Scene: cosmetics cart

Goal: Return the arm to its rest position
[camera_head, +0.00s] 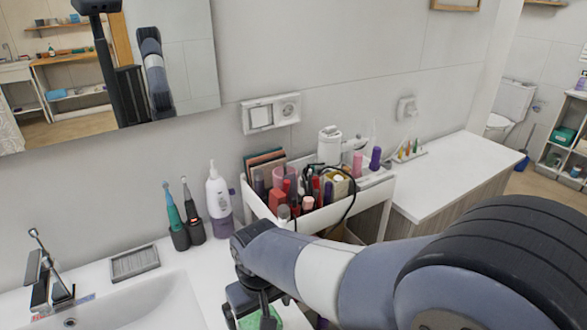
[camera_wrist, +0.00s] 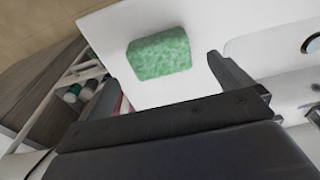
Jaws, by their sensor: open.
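My arm reaches in from the right in the head view, bent down over the counter beside the sink. My gripper (camera_head: 250,312) is at the bottom edge of that view, partly cut off, pointing down and open. Part of the sponge (camera_head: 249,323) also shows below the gripper in the head view. Nothing is seen held between the fingers.
A white cart (camera_head: 377,190) full of cosmetics, with a black cable, stands just behind my arm. The sink (camera_head: 150,305), faucet (camera_head: 47,275), soap dish (camera_head: 134,263), electric toothbrushes (camera_head: 172,212) and a white-purple bottle (camera_head: 218,198) are left of it. A white-topped cabinet (camera_head: 455,175) stands right.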

